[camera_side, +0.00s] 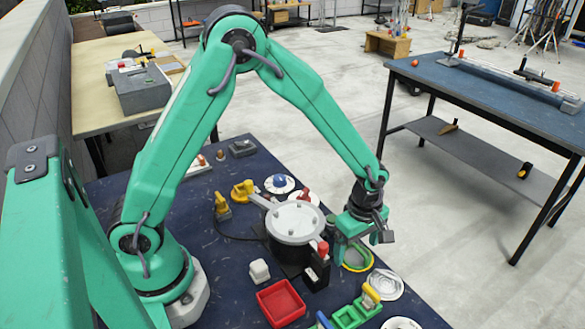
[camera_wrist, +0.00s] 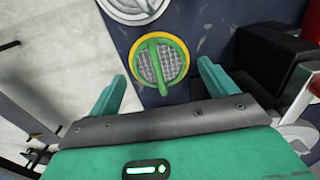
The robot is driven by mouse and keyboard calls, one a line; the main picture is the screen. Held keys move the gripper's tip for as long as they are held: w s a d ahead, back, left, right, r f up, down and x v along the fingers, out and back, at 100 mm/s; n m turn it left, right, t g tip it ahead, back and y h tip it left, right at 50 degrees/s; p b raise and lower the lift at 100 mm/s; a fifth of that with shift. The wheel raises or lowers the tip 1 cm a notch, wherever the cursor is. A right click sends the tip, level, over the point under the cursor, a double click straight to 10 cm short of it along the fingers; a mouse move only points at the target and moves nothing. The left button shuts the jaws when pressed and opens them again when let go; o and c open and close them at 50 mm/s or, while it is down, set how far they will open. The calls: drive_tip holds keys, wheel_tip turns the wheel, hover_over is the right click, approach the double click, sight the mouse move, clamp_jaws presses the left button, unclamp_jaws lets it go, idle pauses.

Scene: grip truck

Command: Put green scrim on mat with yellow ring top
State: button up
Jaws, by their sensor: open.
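The green scrim (camera_wrist: 159,62) is a round green frame with grey mesh and a raised green bar across its middle. It lies on the mat with the yellow ring (camera_wrist: 186,49), whose yellow edge shows around the green frame in the wrist view. In the side view, the scrim (camera_side: 351,256) and the yellow ring (camera_side: 366,265) show just below my gripper (camera_side: 345,250), partly hidden by it. My gripper (camera_wrist: 163,88) is open and empty in the wrist view, its two green fingers apart on either side of the bar's near end.
A black device with a round grey lid (camera_side: 294,222) stands close left of my gripper. A white round mat (camera_side: 385,285) lies to the right. A red tray (camera_side: 281,302), a white block (camera_side: 259,271) and green trays (camera_side: 350,316) sit nearer the front.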

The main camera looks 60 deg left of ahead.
sight(354, 245)
wheel_tip(354, 245, up, 12)
drive_tip(key=shift+f, duration=0.15)
idle(0.4)
idle(0.3)
drive_tip(key=s+a+r+m+t, duration=0.2)
drive_tip(key=s+a+r+m, duration=0.4)
drive_tip(key=s+m, duration=0.2)
drive_tip(key=s+a+r+m+t, duration=0.3)
drive_tip(key=s+a+r+m, duration=0.2)
drive_tip(key=s+m, duration=0.4)
drive_tip(key=shift+s+a+r+m+t, duration=0.3)
drive_tip(key=shift+a+r+m, duration=0.1)
drive_tip(key=shift+a+m, duration=0.15)
drive_tip(key=shift+c, duration=0.4)
idle(0.6)
